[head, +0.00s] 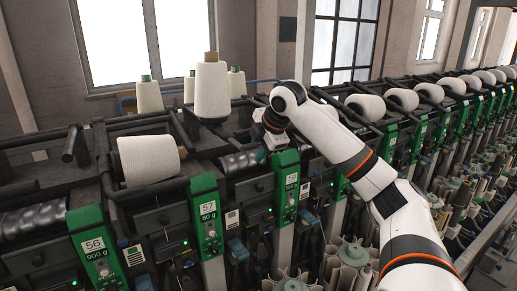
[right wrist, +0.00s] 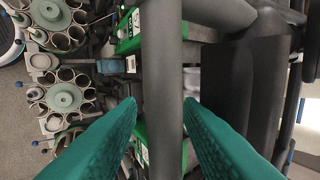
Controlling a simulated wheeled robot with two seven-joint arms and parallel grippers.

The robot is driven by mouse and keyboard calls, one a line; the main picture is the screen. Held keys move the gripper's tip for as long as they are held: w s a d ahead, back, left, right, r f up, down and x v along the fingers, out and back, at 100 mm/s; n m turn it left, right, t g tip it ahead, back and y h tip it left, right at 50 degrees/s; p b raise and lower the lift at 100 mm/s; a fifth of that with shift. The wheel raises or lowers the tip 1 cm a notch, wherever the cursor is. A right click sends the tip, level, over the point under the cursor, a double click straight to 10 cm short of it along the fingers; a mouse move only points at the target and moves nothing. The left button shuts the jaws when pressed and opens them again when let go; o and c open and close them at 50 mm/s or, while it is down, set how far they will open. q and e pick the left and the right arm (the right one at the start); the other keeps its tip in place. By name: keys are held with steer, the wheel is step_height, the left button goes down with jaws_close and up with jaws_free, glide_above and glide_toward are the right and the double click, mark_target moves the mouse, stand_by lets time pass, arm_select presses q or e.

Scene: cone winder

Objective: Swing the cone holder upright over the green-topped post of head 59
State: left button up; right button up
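My right gripper (head: 264,153) reaches down behind a green-topped post (head: 286,186), whose number is too small to read surely. In the right wrist view its green fingers (right wrist: 162,108) stand apart on both sides of a dark grey bar (right wrist: 163,60). I cannot tell whether they touch it, or whether the bar is part of the cone holder. A large white cone (head: 212,92) stands upright just left of the gripper. The holder at the gripper is largely hidden by my right arm. My left gripper is not in view.
Green-topped posts 56 (head: 92,248) and 57 (head: 207,222) stand to the left. A white cone (head: 148,160) lies on its side behind them. More cones line the machine at right. In the right wrist view, tube magazines (right wrist: 65,98) stand at left.

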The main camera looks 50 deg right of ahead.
steer(key=b+v, duration=0.1)
steer(key=v, duration=1.1)
steer(key=shift+b, duration=0.35)
